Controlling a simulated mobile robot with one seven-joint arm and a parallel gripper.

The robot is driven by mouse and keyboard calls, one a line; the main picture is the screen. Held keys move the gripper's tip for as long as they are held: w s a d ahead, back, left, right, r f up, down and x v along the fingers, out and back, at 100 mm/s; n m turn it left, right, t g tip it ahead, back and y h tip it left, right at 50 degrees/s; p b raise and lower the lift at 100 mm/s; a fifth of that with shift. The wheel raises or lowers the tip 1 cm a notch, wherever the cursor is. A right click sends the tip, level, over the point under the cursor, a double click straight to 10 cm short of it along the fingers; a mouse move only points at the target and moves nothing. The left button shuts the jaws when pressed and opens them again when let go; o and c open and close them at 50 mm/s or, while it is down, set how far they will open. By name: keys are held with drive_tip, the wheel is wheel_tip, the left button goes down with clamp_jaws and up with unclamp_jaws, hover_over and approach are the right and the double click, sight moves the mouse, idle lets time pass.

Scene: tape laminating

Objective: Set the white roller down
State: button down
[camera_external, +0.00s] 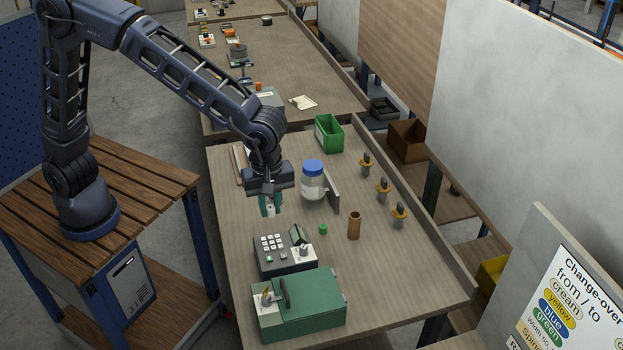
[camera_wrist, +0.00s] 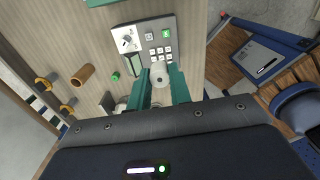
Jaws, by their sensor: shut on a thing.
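My gripper (camera_external: 270,207) has teal fingers and points down above the left part of the table (camera_external: 235,217). It is shut on the white roller (camera_wrist: 159,76), which shows between the fingertips in the wrist view, where my gripper (camera_wrist: 161,78) is seen from behind. The roller's pale end faces the wrist camera. In the external view the roller is mostly hidden by the fingers. I cannot tell for sure whether it touches the table.
A keypad unit (camera_external: 272,246) stands just in front of my gripper, with a green machine (camera_external: 315,305) beyond it. A blue-lidded jar (camera_external: 312,185), a small green cylinder (camera_external: 323,229), a brown tube (camera_external: 354,226) and several orange-based posts (camera_external: 383,192) stand to the right.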

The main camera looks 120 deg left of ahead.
drive_tip(key=w+a+n, duration=0.2)
drive_tip(key=w+a, duration=0.1)
drive_tip(key=a, duration=1.2)
drive_tip(key=n, duration=0.3)
hover_over(340, 164)
wheel_tip(340, 164, down, 20)
drive_tip(key=shift+a+f, duration=0.1)
drive_tip(key=shift+f, duration=0.1)
drive_tip(key=c, duration=1.3)
unclamp_jaws()
drive_tip(key=shift+f, duration=0.15)
wheel_tip(340, 164, up, 12)
drive_tip(key=shift+r, duration=0.2)
